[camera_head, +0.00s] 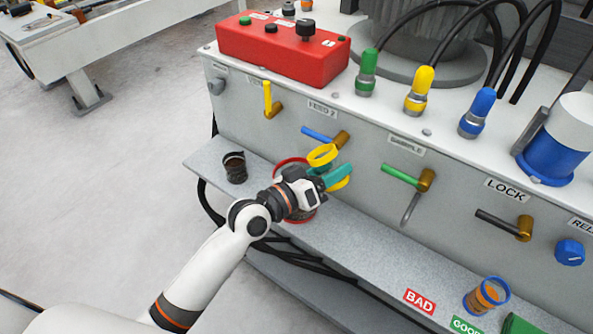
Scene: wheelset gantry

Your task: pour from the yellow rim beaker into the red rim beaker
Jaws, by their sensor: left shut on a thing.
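My left gripper (330,178), with teal fingers, is shut on the yellow rim beaker (321,155), in front of the grey panel and over the ledge. The beaker's yellow rim shows above the fingers and another yellow part shows below them; the fingers hide its middle. Its contents cannot be made out. A red rim (284,163), which looks like that of the red rim beaker, shows behind and below my left gripper. Most of it is hidden by the gripper and wrist, so its inside cannot be seen. My right gripper is not in view.
A dark beaker (234,168) stands on the ledge (362,241) to the left. A blue-rimmed beaker (487,296) with brown contents stands at lower right near the BAD label (420,301). Valve handles, such as the green one (401,175), stick out from the panel. The middle ledge is clear.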

